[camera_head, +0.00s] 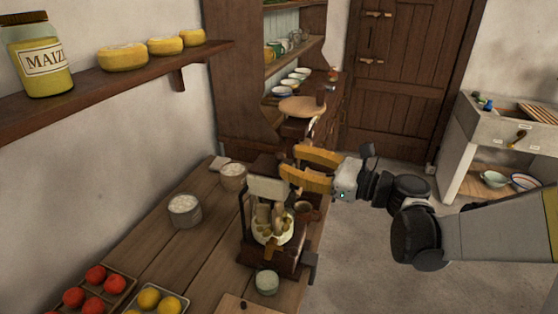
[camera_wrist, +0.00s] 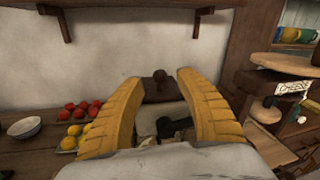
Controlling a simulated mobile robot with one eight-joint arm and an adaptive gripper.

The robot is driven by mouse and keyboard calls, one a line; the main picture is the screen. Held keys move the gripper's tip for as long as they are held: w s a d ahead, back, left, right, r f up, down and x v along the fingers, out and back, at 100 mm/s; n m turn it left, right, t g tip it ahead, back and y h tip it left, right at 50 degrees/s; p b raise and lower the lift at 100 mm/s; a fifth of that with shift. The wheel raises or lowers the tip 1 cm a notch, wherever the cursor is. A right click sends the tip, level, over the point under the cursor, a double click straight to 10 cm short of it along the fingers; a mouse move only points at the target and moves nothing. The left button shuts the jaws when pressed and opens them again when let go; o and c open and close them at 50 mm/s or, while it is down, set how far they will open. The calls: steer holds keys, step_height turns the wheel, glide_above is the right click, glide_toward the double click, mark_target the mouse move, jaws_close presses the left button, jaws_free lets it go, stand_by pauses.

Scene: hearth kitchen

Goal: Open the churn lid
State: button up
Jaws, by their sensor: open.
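My gripper (camera_head: 290,161) has two yellow fingers spread apart with nothing held between them. It reaches in from the right, above the far part of the table. A dark brown wooden body with black metal parts, likely the churn (camera_head: 288,262), stands near the table's right edge, in front of and below my gripper. A pale panel stands upright by it. My gripper hides part of what lies below.
White bowls, tomatoes (camera_head: 90,290) and lemons (camera_head: 155,299) occupy the table (camera_head: 195,250). A shelf (camera_head: 120,85) with a maize jar and cheeses runs along the wall. Open floor lies to the right.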

mark_target(279, 156)
steer(key=shift+b+x, duration=0.3)
steer(key=shift+x, duration=1.55)
jaws_close()
